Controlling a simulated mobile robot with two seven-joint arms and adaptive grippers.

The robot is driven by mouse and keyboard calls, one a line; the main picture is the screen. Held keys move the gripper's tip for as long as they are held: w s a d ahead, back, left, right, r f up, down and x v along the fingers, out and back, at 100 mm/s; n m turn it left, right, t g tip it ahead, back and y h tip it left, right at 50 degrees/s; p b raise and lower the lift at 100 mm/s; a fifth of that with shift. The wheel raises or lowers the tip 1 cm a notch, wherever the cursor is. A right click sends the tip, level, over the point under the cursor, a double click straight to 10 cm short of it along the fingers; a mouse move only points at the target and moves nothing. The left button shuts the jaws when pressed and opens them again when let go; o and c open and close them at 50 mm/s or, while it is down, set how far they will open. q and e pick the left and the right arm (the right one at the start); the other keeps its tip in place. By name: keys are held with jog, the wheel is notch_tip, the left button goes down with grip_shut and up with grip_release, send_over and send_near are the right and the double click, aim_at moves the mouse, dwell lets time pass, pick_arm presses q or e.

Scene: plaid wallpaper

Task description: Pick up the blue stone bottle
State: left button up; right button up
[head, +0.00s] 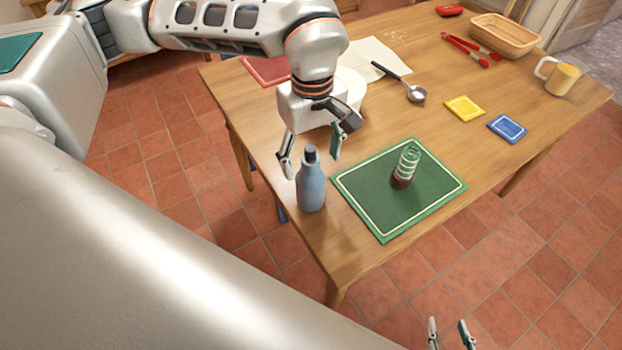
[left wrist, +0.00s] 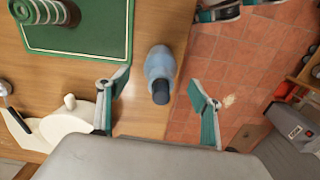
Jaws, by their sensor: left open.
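The blue stone bottle (head: 311,188) stands upright on the wooden table near its front left edge, with a dark cap. It also shows in the left wrist view (left wrist: 160,66), cap toward the camera. My left gripper (head: 313,160) is open, with its fingers pointing down around the level of the bottle's cap. In the left wrist view, the bottle lies between the lines of the two spread fingers (left wrist: 158,98), with gaps on both sides and no visible contact. My right gripper (head: 450,334) is open and empty at the bottom, away from the table.
A green mat (head: 377,213) lies right of the bottle, with a green-and-white striped spiral object (head: 407,163) on it. A ladle (head: 416,94), yellow card (head: 464,107), blue card (head: 507,128), mug (head: 562,79), basket (head: 505,36) and red tongs (head: 471,49) lie farther off.

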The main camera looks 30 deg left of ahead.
aim_at(311, 176)
pick_arm(q)
notch_tip(311, 176, down, 6)
jog(key=shift+a+f, duration=0.1)
dwell(0.4)
jog(key=c, duration=1.5)
